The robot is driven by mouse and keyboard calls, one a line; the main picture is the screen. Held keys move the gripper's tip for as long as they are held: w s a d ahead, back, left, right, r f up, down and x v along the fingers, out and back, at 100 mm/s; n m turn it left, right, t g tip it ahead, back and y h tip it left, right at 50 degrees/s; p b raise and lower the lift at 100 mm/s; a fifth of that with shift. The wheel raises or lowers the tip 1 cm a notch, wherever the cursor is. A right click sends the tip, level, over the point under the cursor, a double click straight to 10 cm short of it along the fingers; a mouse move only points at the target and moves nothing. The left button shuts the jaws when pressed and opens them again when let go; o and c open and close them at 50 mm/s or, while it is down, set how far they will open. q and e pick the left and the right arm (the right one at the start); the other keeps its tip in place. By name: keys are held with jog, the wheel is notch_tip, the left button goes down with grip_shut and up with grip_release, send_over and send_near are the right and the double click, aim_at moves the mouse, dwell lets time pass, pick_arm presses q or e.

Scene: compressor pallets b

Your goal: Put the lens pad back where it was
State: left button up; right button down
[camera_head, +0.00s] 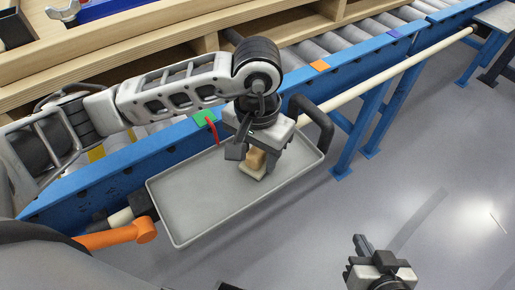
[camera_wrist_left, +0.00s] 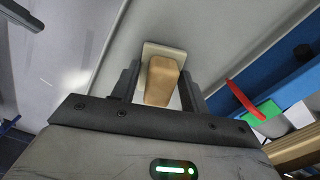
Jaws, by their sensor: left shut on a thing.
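The lens pad (camera_head: 256,160) looks like a tan block on a flat cream plate. My left gripper (camera_head: 254,158) points down over the right part of a grey tray (camera_head: 195,205) and is shut on the tan block. In the left wrist view the pad (camera_wrist_left: 163,78) sits between the two dark fingers, with its cream plate beyond the fingertips. I cannot tell whether the plate touches the tray floor. My right gripper (camera_head: 372,262) is at the bottom right, over the floor and apart from the tray; its finger opening is unclear.
The tray is otherwise empty and has a black handle (camera_head: 318,122) at its right end. A blue-framed roller conveyor (camera_head: 325,72) runs behind it, with a green block (camera_head: 204,117) and a red strip (camera_head: 212,130). An orange-ended bar (camera_head: 120,236) lies left of the tray.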

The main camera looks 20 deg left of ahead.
aim_at(257, 150)
pick_arm(q)
jog(key=shift+f+b, duration=0.15)
jog(key=shift+b, duration=0.15)
jog(key=o, duration=0.9)
notch_tip(257, 150, up, 12)
jog(key=shift+r, duration=0.25)
